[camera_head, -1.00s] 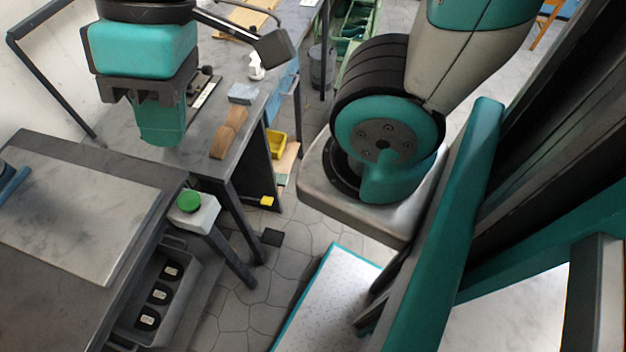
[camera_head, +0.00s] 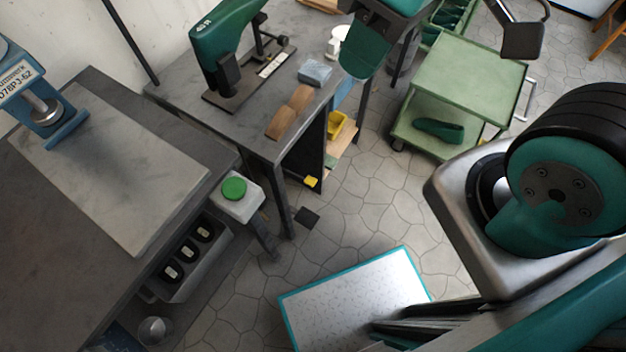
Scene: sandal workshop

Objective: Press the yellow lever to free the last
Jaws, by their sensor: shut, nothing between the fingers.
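A small yellow block (camera_head: 312,182), which looks like the yellow lever, sticks out low at the side of the middle bench, near the floor.
A green button (camera_head: 234,188) sits on a white box beside the left bench (camera_head: 60,200). A yellow bin (camera_head: 338,125) stands under the middle bench. A green cart (camera_head: 470,75) holds a dark green shoe shape (camera_head: 438,129). Stone floor (camera_head: 365,215) is free between them.

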